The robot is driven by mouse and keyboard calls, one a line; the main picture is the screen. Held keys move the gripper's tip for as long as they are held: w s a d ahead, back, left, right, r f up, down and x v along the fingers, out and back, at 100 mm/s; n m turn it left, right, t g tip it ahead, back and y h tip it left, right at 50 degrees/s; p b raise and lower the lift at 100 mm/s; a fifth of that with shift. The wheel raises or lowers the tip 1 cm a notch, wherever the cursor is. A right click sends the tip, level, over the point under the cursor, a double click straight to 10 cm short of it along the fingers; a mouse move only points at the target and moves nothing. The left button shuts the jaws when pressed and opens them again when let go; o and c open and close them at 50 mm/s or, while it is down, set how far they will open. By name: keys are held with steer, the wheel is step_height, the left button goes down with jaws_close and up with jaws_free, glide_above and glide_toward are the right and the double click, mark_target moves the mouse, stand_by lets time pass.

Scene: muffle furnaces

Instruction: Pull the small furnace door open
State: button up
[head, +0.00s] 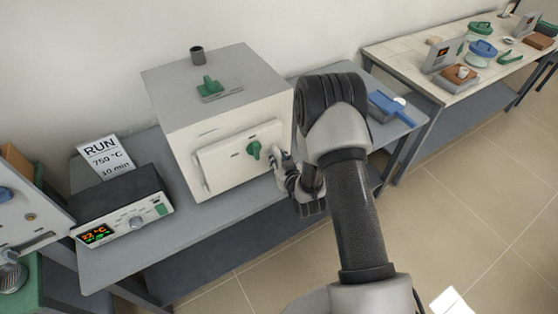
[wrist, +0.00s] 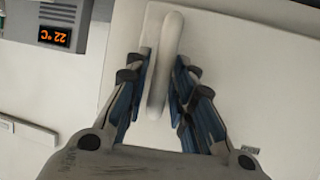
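The small furnace (head: 225,110) is a pale box on the left bench, and its front door (head: 225,165) looks closed. A pale bar handle (wrist: 165,65) stands out from the door in the wrist view. My gripper (wrist: 163,65) has its dark fingers close in on both sides of this bar, and they appear shut on it. In the head view, my gripper (head: 279,157) is at the door's right side, partly hidden by my arm. A green knob (head: 254,150) sits on the door, left of my gripper.
A controller (head: 125,207) with a lit display and a RUN card (head: 105,157) stand left of the furnace. A blue tool (head: 388,106) lies on the bench to the right. A second bench (head: 450,78) holds several items. The floor (head: 480,180) in front is mostly clear.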

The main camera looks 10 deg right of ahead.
steer(key=shift+c, duration=0.5)
jaws_close()
steer(key=shift+s, duration=0.1)
